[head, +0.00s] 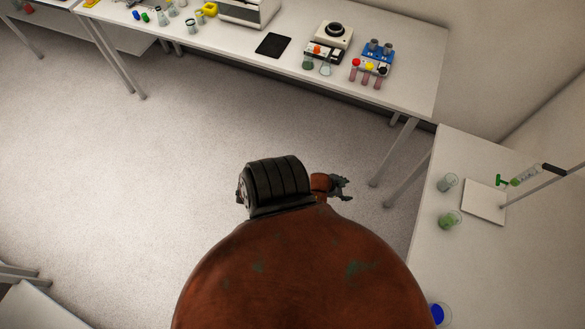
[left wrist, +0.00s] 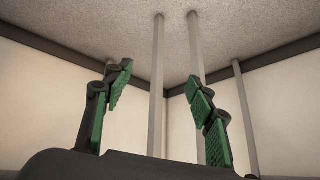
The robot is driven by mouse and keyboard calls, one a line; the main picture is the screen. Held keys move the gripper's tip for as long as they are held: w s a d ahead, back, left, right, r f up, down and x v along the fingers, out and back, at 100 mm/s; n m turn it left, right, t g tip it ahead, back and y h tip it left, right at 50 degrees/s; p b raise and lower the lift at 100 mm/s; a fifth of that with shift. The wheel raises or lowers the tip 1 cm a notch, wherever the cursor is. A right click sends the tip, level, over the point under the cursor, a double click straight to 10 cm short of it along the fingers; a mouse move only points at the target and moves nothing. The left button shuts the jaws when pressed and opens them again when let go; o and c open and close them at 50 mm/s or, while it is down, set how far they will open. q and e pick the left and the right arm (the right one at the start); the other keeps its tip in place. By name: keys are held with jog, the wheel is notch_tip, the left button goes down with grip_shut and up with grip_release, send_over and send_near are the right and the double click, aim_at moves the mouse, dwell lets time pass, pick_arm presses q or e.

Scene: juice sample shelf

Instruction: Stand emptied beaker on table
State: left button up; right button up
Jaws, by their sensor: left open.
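Two beakers stand upright on the white table (head: 478,270) at the right of the head view. The farther beaker (head: 447,183) looks clear and empty. The nearer beaker (head: 449,220) has green content. My left gripper (head: 346,188) is left of this table and apart from both beakers, partly hidden behind my own arm. In the left wrist view its two green-padded fingers (left wrist: 160,105) are spread with nothing between them. My right gripper is not in view.
Beside the beakers are a white plate (head: 483,202) and a clamped tube with a green tap (head: 524,176). A blue round item (head: 437,313) lies nearer. A long back table (head: 410,45) holds instruments and glassware. The floor between is clear.

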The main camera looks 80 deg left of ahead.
pick_arm(q)
jog(key=s+d+f+g, duration=0.2)
jog(key=s+d+f, duration=0.2)
jog(key=s, duration=0.7)
jog(key=s+d+f+g, duration=0.2)
jog(key=s+d+f, duration=0.3)
jog(key=s, duration=0.6)
jog(key=s+d+f+g, duration=0.2)
jog(key=s+d+f, duration=0.2)
jog(key=s+f, duration=0.4)
jog(key=s, duration=0.3)
jog(key=shift+d+f, duration=0.3)
jog(key=shift+d, duration=0.1)
